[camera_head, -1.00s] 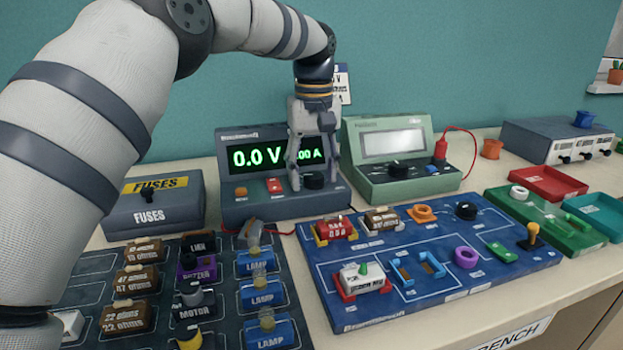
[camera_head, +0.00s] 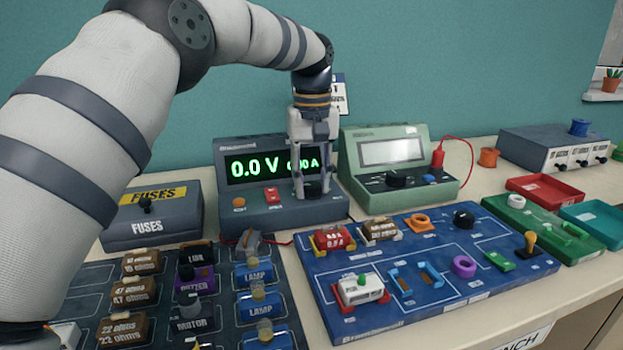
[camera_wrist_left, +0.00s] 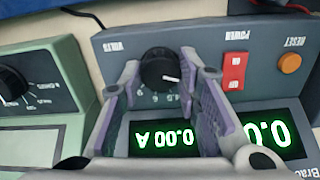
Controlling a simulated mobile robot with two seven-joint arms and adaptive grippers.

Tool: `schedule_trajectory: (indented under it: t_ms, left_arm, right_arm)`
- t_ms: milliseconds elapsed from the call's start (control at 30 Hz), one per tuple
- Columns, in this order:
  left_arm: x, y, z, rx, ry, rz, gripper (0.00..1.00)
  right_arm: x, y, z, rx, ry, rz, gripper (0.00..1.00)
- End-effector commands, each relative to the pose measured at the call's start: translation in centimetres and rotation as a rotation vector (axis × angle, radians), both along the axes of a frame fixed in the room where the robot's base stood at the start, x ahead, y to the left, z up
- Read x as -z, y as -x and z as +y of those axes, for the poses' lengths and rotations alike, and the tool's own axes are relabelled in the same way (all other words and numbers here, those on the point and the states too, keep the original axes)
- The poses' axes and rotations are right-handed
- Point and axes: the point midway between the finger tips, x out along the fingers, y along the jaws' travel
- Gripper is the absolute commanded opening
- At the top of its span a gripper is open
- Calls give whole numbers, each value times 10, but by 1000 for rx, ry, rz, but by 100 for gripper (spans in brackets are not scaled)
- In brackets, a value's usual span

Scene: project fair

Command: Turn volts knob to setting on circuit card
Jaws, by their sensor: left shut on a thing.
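The dark grey power supply (camera_head: 225,205) stands against the wall and its display reads 0.0 V and 0.00 A. Its black volts knob (camera_wrist_left: 159,68) has a white pointer line and a printed number scale, partly hidden by my fingers. My left gripper (camera_head: 312,192) points down at the knob, shut on it with one finger on each side; the fingers also show in the left wrist view (camera_wrist_left: 162,72). A white card (camera_head: 341,95) with dark print is on the wall behind my gripper, partly hidden and too small to read. My right gripper is out of view.
A red power switch (camera_head: 272,196) and an orange reset button (camera_head: 239,202) sit left of the knob. A green meter (camera_head: 370,183) stands close on the right. The blue circuit board (camera_head: 440,280) and a fuse box (camera_head: 150,215) are nearby.

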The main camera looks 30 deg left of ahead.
Motion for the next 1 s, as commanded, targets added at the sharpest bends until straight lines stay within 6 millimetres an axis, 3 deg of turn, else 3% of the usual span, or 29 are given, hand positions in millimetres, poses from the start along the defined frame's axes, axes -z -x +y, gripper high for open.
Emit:
schedule_trajectory:
  t_ms: [1000]
  left_arm:
    - [3,1,0,833,1,8,2]
  right_arm:
    - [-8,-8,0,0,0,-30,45]
